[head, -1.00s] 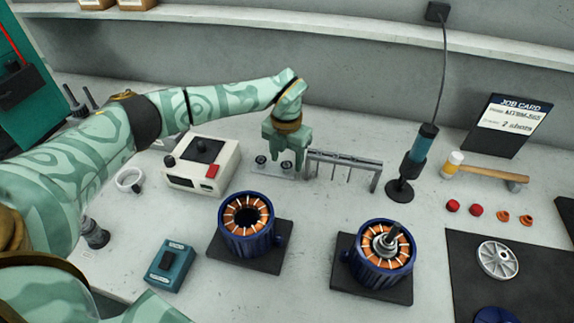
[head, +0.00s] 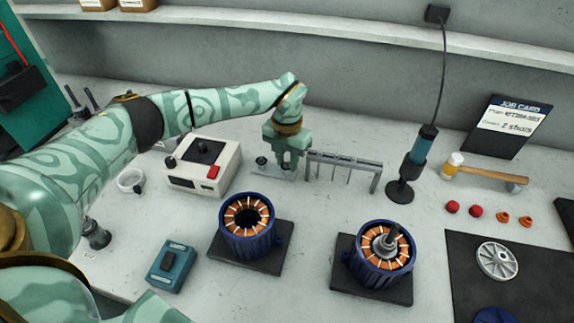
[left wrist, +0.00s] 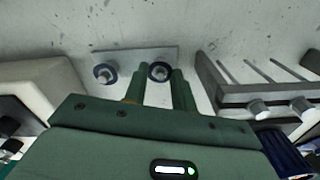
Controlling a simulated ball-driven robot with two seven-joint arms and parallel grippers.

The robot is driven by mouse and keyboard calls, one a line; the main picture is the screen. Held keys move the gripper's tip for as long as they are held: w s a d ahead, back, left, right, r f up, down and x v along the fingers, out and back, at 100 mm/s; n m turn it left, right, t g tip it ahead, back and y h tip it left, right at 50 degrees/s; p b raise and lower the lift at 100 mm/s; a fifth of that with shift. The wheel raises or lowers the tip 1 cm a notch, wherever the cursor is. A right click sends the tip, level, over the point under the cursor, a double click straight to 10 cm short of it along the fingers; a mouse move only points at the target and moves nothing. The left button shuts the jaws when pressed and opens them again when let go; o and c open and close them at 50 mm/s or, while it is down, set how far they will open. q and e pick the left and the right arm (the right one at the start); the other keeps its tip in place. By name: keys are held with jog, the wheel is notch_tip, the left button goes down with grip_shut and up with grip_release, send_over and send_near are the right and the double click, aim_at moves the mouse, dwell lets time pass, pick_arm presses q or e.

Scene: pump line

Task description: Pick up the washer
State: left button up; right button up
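Two dark ring washers on light pins show on a small grey plate (left wrist: 130,57) in the left wrist view: a left washer (left wrist: 105,73) and a right washer (left wrist: 160,72). My left gripper (head: 287,165) is down at the plate. In the left wrist view its fingers (left wrist: 160,78) stand close on both sides of the right washer and appear to touch it. The washer still sits low at the plate. In the head view the left washer (head: 261,161) shows beside the gripper, while the right one is hidden by the fingers. My right gripper is not in view.
A grey rack with hanging pins (head: 344,165) stands close right of the gripper. A white box with a red button (head: 203,165) stands to the left. Two blue motor housings (head: 247,237) (head: 380,265) are nearer. A teal driver (head: 417,160) stands further right.

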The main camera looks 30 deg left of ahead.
pick_arm(q)
jog(key=shift+r, duration=0.15)
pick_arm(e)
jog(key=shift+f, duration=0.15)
pick_arm(q)
notch_tip(320, 180, up, 5)
jog(key=shift+s+d+f+p, duration=0.1)
jog(key=shift+s+p, duration=0.05)
jog(key=shift+p, duration=0.85)
jog(key=s+d+r+p, duration=0.2)
jog(key=s+r, duration=0.2)
jog(key=s, duration=0.2)
jog(key=s+d+r+p, duration=0.2)
jog(key=s+r, duration=0.2)
jog(key=s, duration=0.3)
jog(key=shift+d+r, duration=0.2)
jog(key=shift+d, duration=0.1)
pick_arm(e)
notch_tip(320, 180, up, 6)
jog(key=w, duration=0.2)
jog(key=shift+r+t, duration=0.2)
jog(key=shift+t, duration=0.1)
pick_arm(q)
jog(key=shift+w, duration=0.1)
